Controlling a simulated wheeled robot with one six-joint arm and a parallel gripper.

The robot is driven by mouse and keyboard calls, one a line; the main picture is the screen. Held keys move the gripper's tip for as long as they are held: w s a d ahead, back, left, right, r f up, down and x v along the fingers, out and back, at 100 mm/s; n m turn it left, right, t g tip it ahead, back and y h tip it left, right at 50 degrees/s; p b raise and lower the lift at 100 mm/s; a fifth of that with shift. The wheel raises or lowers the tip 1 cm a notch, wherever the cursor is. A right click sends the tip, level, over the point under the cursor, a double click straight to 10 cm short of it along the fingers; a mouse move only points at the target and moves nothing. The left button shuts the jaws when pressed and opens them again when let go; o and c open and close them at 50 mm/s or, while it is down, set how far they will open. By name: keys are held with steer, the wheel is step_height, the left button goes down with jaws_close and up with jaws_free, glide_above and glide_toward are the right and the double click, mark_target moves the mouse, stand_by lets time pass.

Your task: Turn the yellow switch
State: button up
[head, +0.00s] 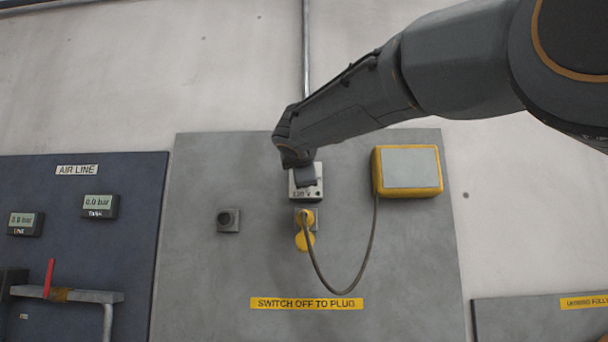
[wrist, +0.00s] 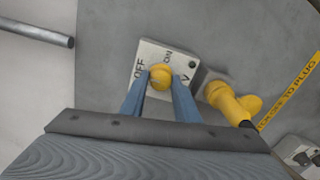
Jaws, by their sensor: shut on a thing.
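The yellow switch (wrist: 161,77) is a round knob on a light switch plate (wrist: 190,66) marked OFF and ON. In the wrist view my gripper (wrist: 160,80) has one blue finger on each side of the knob and is shut on it. In the head view my gripper (head: 304,176) is in front of the switch plate (head: 307,192) on the grey panel and hides the knob. The way the knob points is hard to tell.
A yellow plug (head: 306,218) sits in a socket below the switch, with a cable looping to a yellow box (head: 407,171) at right. A blue air-line panel (head: 80,220) with a red lever stands further left.

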steer(key=shift+f, duration=0.1)
steer(key=o, duration=1)
steer(key=shift+w, duration=0.1)
steer(key=s+b, duration=0.3)
steer(key=s, duration=0.5)
steer(key=shift+a, duration=0.15)
